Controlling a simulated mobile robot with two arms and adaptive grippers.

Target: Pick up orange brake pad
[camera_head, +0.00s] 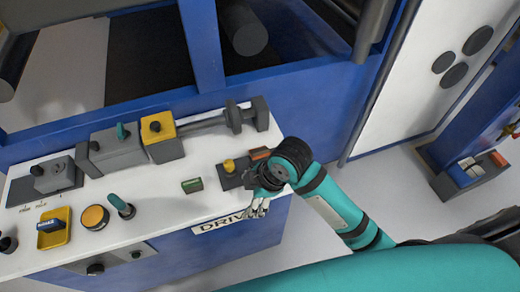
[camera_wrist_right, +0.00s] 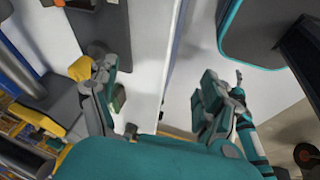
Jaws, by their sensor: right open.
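The orange brake pad (camera_head: 260,153) is a small orange-brown block at the right end of the white control panel, partly hidden by my right wrist. My right gripper (camera_head: 256,209) hangs over the panel's front right edge, close to the pad but apart from it. In the right wrist view my right gripper (camera_wrist_right: 160,105) has its two fingers wide apart with nothing between them. I cannot make out the orange pad in that view. My left gripper is not in view.
A green block (camera_head: 192,185) lies on the white panel (camera_head: 160,205), left of my gripper. Grey and yellow fixtures (camera_head: 162,137) line the back. Several knobs fill the left. Blue frame walls (camera_head: 320,100) rise behind.

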